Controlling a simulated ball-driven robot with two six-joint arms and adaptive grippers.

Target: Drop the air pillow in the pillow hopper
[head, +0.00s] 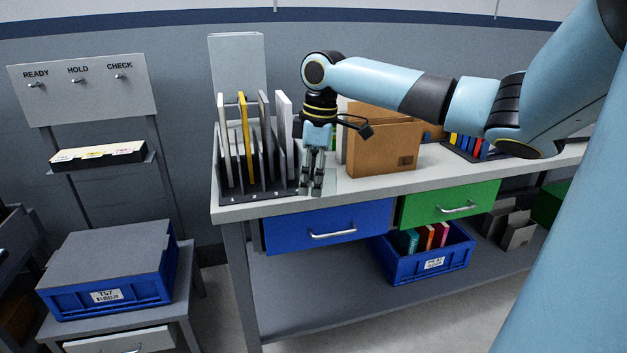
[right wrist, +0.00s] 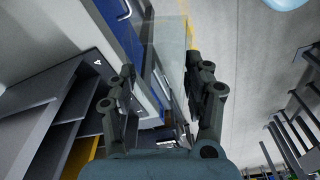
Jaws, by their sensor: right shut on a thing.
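My right gripper (head: 310,187) is over the front edge of the workbench, just right of the slotted rack, with its fingers pointing down. It also shows in the right wrist view (right wrist: 160,66). Its fingers are shut on a pale, see-through piece, which I take to be the air pillow (right wrist: 171,36). The piece extends beyond the fingertips there, and the bench shows through it. In the head view the air pillow (head: 329,181) is only a faint patch beside the fingers. I cannot make out a pillow hopper for certain. My left gripper is not in view.
The slotted rack (head: 240,197) holds upright panels close left of the gripper. A cardboard box (head: 378,147) stands close right on the workbench (head: 350,190). Blue (head: 330,227) and green (head: 450,203) drawers sit below. A lidded blue crate (head: 107,275) stands at left.

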